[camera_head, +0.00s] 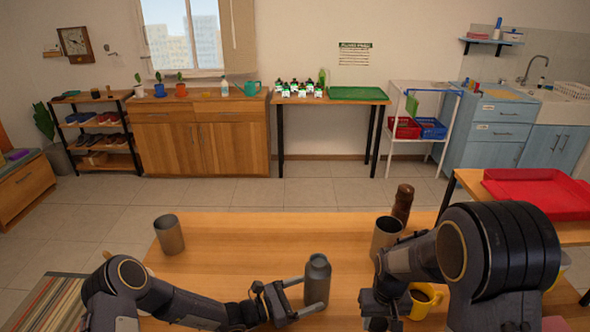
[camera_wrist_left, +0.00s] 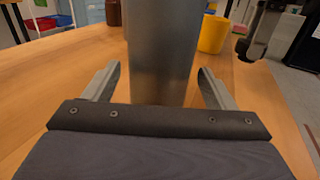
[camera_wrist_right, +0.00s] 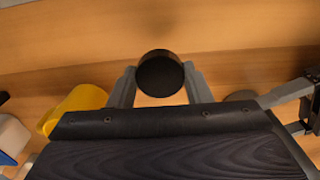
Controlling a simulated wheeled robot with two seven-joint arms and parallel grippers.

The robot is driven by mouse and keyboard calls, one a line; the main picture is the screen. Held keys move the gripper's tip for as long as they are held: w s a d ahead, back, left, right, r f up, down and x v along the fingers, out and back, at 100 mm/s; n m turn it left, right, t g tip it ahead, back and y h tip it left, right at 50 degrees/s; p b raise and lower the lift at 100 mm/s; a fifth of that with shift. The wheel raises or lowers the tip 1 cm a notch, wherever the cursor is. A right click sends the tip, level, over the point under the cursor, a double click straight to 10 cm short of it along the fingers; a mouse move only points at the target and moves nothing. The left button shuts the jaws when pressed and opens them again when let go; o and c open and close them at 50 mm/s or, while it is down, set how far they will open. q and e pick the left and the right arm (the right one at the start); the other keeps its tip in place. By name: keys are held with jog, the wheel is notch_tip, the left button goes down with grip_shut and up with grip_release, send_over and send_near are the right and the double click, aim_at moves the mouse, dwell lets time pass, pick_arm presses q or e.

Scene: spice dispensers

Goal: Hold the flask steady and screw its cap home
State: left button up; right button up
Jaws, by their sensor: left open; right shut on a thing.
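The grey metal flask (camera_head: 317,281) stands upright on the wooden table, and it also fills the middle of the left wrist view (camera_wrist_left: 160,50). My left gripper (camera_head: 309,294) is open, with one finger on each side of the flask; I cannot tell whether either touches it. My right gripper (camera_wrist_right: 159,68) is shut on a round black cap (camera_wrist_right: 160,75), seen from above in the right wrist view. The flask's round top (camera_wrist_right: 241,95) lies to the right of the cap there, apart from it. In the head view the right fingertips and the cap are hidden.
A yellow mug (camera_head: 425,299) with dark liquid stands close to my right gripper. A metal cup (camera_head: 386,236) and a brown mill (camera_head: 403,203) stand behind it. Another metal cup (camera_head: 169,236) stands at the left. The table (camera_head: 270,238) is clear behind the flask.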

pick_arm(q)
jog(key=shift+b+x, duration=0.35)
jog(key=shift+x, duration=0.8)
pick_arm(e)
jog(key=shift+f, duration=0.6)
pick_arm(q)
jog(key=c, duration=0.7)
pick_arm(e)
jog(key=shift+w, duration=0.1)
pick_arm(q)
jog(key=shift+f, duration=0.1)
pick_arm(e)
jog(key=w+a+r+n, duration=0.1)
jog(key=w+a+r, duration=0.4)
jog(key=r, duration=0.6)
jog(key=w+a+r, duration=0.6)
jog(key=a+r, duration=0.3)
jog(key=r, duration=0.1)
jog(key=shift+r+n, duration=0.35)
jog(key=shift+n, duration=0.05)
